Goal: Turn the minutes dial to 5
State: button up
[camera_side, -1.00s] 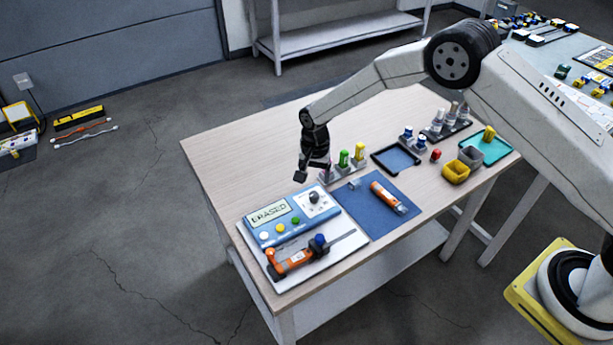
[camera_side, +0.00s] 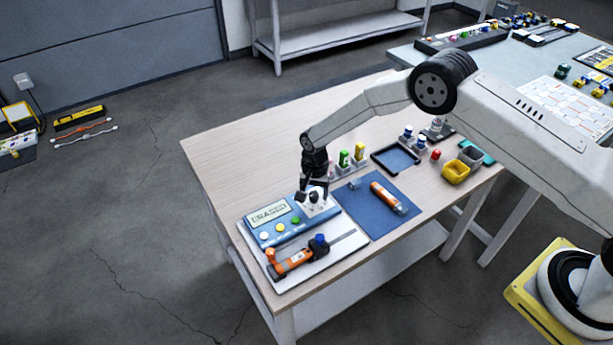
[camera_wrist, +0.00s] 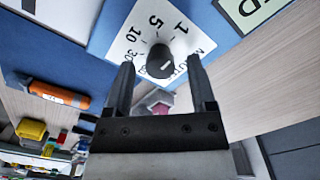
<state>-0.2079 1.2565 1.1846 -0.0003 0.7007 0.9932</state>
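The minutes dial is a dark round knob (camera_wrist: 160,60) on a white plate printed 1, 5, 10 and 30, turned over in the wrist view. A small pale mark shows on the knob; I cannot tell which number it points at. My gripper (camera_wrist: 160,64) is open, one fingertip on each side of the knob, with gaps visible. In the side view my gripper (camera_side: 314,194) is right over the dial and partly hides it.
An orange tool (camera_side: 296,258) with a blue knob lies in front of the device. Green and yellow capped vials (camera_side: 351,154) stand close behind my gripper.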

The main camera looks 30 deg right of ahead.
grip_shut()
jog(key=shift+n, duration=0.3)
jog(key=n, duration=0.8)
jog(key=shift+w, duration=0.1)
dwell(0.4)
jog(key=shift+o, duration=0.9)
grip_release()
